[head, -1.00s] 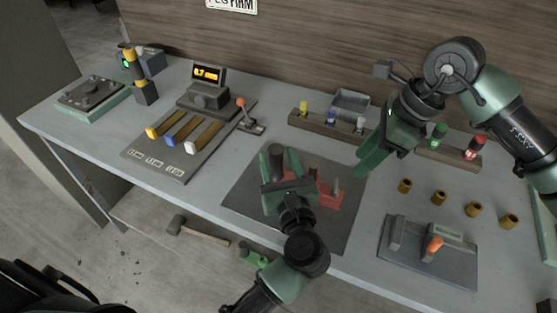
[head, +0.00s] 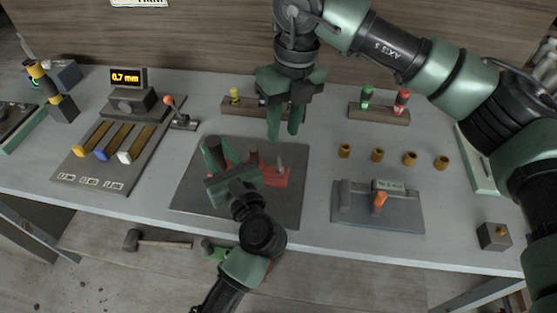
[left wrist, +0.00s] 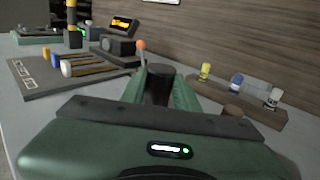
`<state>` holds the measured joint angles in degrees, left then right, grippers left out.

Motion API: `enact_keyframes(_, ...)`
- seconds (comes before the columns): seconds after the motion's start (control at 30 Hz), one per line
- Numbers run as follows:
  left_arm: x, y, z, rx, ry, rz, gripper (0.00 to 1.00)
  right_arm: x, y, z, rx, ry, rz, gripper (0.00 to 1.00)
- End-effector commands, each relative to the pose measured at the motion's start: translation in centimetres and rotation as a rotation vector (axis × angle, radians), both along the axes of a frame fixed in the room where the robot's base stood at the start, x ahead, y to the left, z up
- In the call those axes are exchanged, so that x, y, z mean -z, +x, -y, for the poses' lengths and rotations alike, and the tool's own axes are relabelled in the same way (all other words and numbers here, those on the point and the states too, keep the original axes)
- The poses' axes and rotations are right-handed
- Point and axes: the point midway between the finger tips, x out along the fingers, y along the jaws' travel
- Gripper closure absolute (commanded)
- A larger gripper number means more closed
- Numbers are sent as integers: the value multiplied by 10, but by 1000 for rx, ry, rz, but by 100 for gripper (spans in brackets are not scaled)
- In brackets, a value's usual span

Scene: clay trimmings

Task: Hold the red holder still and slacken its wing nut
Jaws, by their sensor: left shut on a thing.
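The red holder (head: 279,178) lies on the dark mat (head: 290,208), its left part hidden behind my left gripper. A brown knob and an upright grey piece (head: 281,164) stand on it; I cannot tell which, if either, is the wing nut. My left gripper (head: 216,152) is shut around a dark upright post at the holder's left end. The post (left wrist: 158,82) also shows between the fingers in the left wrist view. My right gripper (head: 284,128) points down above the mat's back edge, beyond the holder. Its fingers are apart with nothing seen between them.
A rack with colour-capped bottles (head: 235,96) stands behind the mat, partly hidden by my right gripper. Several brown cups (head: 377,155) and a grey fixture with an orange lever (head: 380,200) are to the right. A board with coloured-ended bars (head: 105,155) is to the left.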

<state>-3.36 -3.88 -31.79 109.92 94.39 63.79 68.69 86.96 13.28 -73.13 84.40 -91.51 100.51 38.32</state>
Motion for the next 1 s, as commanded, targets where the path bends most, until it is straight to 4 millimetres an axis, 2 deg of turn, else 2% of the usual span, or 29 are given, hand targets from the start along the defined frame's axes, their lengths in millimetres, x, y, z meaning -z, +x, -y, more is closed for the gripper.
enact_keyframes(0.1,0,0,0,0,-1,-1,100,-5,-1,-4,188,-54,-6,70)
enact_keyframes(0.2,0,0,0,0,-1,-1,100,-8,-2,-6,307,-82,-5,70)
enact_keyframes(0.37,0,0,0,0,-1,-1,100,-8,-2,-7,403,-107,-3,70)
enact_keyframes(0.47,0,0,0,0,-1,-1,100,-1,-2,-7,418,-109,-3,70)
enact_keyframes(1.0,0,0,0,0,-1,-1,100,95,-2,-7,417,-108,-5,70)
